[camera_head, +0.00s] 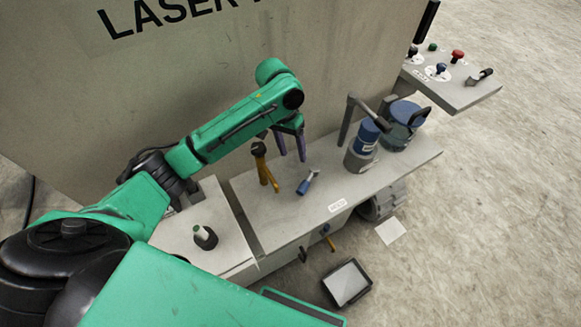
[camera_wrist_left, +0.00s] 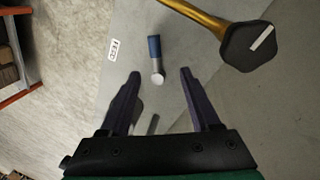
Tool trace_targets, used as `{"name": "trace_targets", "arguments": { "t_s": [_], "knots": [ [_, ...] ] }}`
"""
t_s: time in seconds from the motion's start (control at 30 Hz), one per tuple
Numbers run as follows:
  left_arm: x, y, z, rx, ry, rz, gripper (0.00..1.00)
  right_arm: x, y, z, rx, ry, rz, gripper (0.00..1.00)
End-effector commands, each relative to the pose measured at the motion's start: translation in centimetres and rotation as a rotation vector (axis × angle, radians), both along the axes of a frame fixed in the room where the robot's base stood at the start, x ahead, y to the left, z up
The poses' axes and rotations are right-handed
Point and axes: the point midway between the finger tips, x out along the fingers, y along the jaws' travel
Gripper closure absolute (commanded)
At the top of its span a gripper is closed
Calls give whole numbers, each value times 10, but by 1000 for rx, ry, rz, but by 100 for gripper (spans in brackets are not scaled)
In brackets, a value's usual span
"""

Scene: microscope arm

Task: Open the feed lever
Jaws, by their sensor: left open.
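The feed lever (camera_head: 307,183) is a short lever with a blue grip and a grey lower part. It stands on the grey bench beside the FEED label (camera_head: 337,204). My left gripper (camera_head: 292,157) is open with dark purple fingers pointing down, just above and behind the lever in the head view. In the left wrist view the lever (camera_wrist_left: 154,48) lies ahead of and between the two fingertips (camera_wrist_left: 160,74), apparently touching neither. Its pale round end faces the camera. The FEED label (camera_wrist_left: 112,48) shows to its left. My right gripper is not in view.
A brass lever with a black knob (camera_head: 259,149) stands close left of the gripper; its knob (camera_wrist_left: 249,46) is also near in the wrist view. Blue-topped canisters (camera_head: 361,150) stand at the right. A large grey LASER-marked panel (camera_head: 200,70) rises behind. The front bench is fairly clear.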

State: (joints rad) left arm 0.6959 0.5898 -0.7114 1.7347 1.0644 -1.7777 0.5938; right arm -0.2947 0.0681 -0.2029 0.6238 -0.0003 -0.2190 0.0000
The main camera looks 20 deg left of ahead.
Motion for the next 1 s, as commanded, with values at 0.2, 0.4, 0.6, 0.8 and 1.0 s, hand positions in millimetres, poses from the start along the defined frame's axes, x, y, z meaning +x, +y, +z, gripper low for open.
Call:
{"name": "trace_targets", "arguments": {
  "t_s": [0.2,0.4,0.6,0.8,1.0],
  "knots": [
    [-3,-8,-35,0,6,0,37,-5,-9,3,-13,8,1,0],
    [-6,-19,-89,1,5,-1,37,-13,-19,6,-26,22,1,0],
    [-6,-27,-130,-1,1,0,37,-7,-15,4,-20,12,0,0],
    [-6,-30,-142,0,0,-2,37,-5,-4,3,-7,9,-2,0],
    [-6,-29,-141,0,0,-1,52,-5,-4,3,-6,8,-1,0]
  ]
}}
